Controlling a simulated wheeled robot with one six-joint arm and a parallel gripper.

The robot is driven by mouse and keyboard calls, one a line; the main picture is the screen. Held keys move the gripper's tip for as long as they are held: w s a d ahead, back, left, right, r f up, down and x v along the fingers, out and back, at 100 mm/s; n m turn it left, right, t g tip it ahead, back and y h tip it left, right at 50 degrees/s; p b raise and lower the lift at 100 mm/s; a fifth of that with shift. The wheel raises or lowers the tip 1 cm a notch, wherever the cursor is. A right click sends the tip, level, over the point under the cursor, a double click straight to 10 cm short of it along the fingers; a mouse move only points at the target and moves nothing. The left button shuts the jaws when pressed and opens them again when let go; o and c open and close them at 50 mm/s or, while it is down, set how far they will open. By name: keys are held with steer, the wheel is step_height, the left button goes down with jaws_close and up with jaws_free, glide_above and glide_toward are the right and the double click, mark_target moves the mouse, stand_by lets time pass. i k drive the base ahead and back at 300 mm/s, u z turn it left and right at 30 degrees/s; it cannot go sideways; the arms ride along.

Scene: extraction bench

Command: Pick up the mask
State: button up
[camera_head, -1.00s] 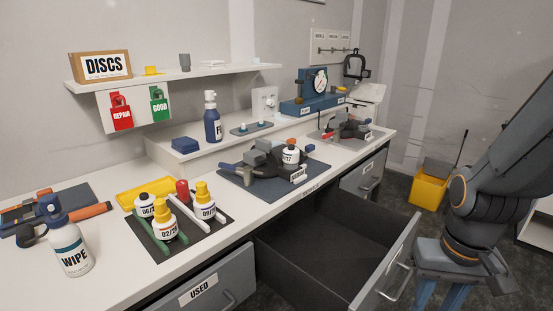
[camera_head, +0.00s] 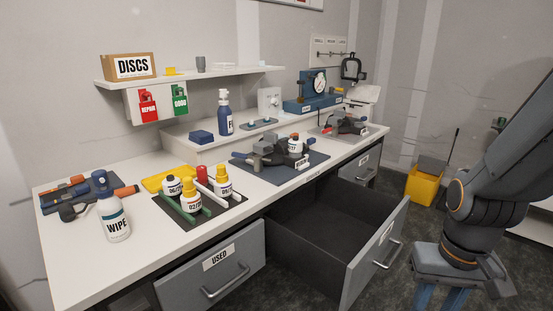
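I cannot tell for sure which thing is the mask. A dark grey and black piece with a white labelled canister (camera_head: 295,144) lies on the blue mat (camera_head: 303,172) in the middle of the bench. A similar dark piece (camera_head: 343,124) sits farther back on the bench. A black frame-like thing (camera_head: 353,68) hangs at the wall on the far right of the bench. My arm rises along the right edge, apart from the bench. My gripper is outside the picture.
An open empty drawer (camera_head: 378,258) juts out in front of the bench; the USED drawer (camera_head: 216,280) is shut. Bottles on a dark mat and a WIPE bottle (camera_head: 115,218) stand at the left. A yellow bucket (camera_head: 424,185) is on the floor at the right.

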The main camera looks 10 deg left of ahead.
mark_target(280, 140)
steer(key=k, duration=0.75)
steer(key=u, duration=0.75)
steer(key=i, duration=0.65)
steer(key=u, duration=0.5)
steer(key=i, duration=0.65)
steer(key=z, duration=0.15)
